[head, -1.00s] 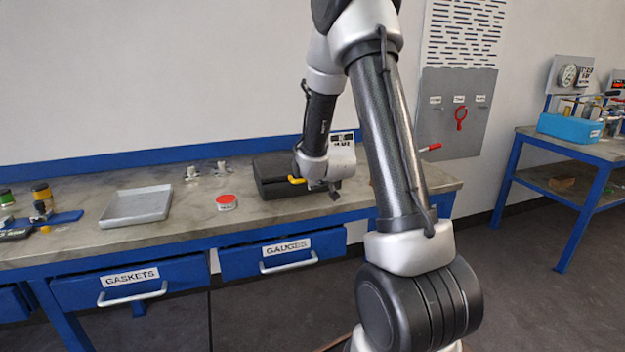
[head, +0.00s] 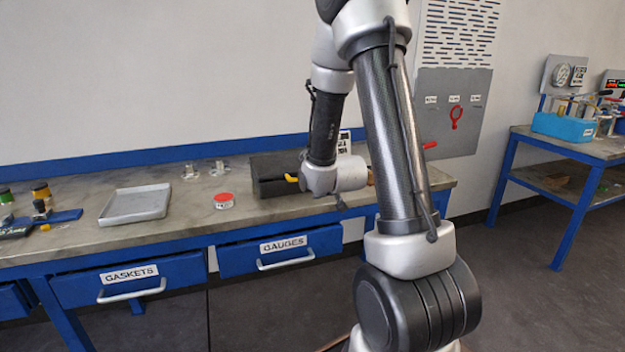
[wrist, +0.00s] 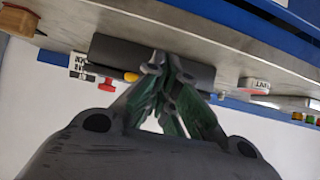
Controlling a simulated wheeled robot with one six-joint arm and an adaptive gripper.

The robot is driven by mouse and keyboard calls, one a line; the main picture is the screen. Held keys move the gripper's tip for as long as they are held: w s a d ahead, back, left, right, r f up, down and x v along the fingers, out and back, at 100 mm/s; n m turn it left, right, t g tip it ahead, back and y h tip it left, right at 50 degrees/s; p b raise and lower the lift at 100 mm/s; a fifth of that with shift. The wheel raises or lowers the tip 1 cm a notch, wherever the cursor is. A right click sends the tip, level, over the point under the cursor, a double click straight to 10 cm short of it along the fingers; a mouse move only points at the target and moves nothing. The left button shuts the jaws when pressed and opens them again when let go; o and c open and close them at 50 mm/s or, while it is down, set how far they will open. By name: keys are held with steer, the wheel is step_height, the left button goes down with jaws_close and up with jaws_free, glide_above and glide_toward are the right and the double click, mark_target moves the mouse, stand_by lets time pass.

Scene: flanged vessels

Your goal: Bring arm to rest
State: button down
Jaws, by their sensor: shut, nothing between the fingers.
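My arm crosses the middle of the head view, and its wrist hangs in front of the black case (head: 268,178) on the workbench. My gripper fingers cannot be made out clearly in the head view. In the wrist view my gripper (wrist: 165,62) has its fingertips together, shut and empty. The fingertips overlap the dark case (wrist: 110,50) in that picture. I cannot tell how far they are from it.
The workbench (head: 160,228) holds a grey tray (head: 135,204), a red-topped can (head: 224,201) and small metal fittings (head: 218,168). Drawers labelled GASKETS (head: 130,280) and GAUGES (head: 282,250) are shut. A second table (head: 565,148) with a blue bin (head: 563,127) stands right. Floor between is clear.

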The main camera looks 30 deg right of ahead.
steer(key=s+a+f+g+y, duration=0.1)
steer(key=s+a+f+g, duration=0.2)
steer(key=s, duration=0.4)
steer(key=s+f+g, duration=0.3)
steer(key=s+g, duration=0.1)
steer(key=s, duration=0.2)
steer(key=s+a+r+n, duration=0.1)
steer(key=s+a+r, duration=0.2)
steer(key=s+r, duration=0.5)
steer(key=s+a+r+n+y, duration=0.1)
steer(key=s+a+r, duration=0.2)
steer(key=s+r, duration=0.6)
step_height(320, 180, up, 6)
steer(key=shift+s+a+r+t, duration=0.1)
steer(key=shift+s+a+t, duration=0.15)
steer(key=shift+s+t, duration=0.05)
